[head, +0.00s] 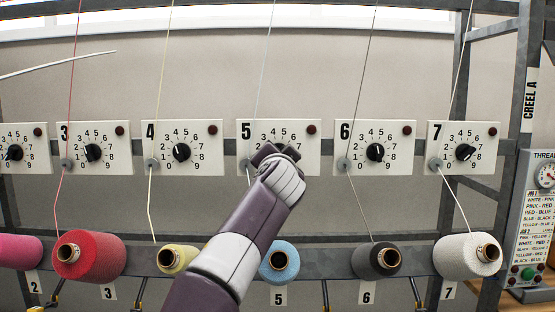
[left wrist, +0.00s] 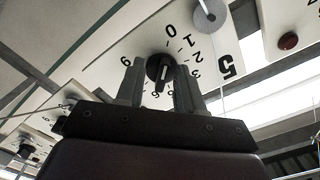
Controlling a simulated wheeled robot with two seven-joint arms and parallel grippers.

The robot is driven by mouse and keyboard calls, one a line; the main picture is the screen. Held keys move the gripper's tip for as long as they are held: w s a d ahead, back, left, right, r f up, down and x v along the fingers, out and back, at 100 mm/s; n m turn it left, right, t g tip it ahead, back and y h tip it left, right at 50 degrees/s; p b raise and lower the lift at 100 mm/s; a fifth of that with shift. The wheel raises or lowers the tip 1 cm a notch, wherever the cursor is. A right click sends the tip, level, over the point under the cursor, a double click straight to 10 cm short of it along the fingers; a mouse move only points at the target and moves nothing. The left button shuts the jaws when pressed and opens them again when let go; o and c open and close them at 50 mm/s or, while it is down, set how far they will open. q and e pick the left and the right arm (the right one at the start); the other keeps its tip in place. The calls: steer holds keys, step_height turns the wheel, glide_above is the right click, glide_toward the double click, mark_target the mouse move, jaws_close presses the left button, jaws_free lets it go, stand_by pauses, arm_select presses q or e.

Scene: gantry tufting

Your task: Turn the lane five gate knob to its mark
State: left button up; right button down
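The lane five panel (head: 309,160) is a white plate with a number dial and a dark red button. Its black gate knob (left wrist: 160,69) shows in the left wrist view, with its pale pointer line toward the lower side of that picture, near the 6. The head view hides this knob behind my left gripper (head: 277,152). In the left wrist view my left gripper (left wrist: 160,82) is open, with one finger on each side of the knob. I cannot tell whether the fingers touch it. My right gripper is in neither view.
Similar panels stand either side: lane four (head: 205,160) left, lane six (head: 393,160) right. Yarn runs through guide discs beside the dials. Cones sit below, including a blue one (head: 279,262) and a red one (head: 98,258). A gauge board (head: 537,215) stands at right.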

arm_select(q)
steer(key=shift+r, duration=0.1)
steer(key=s+b, duration=0.8)
steer(key=s, duration=0.4)
steer(key=shift+s, duration=0.35)
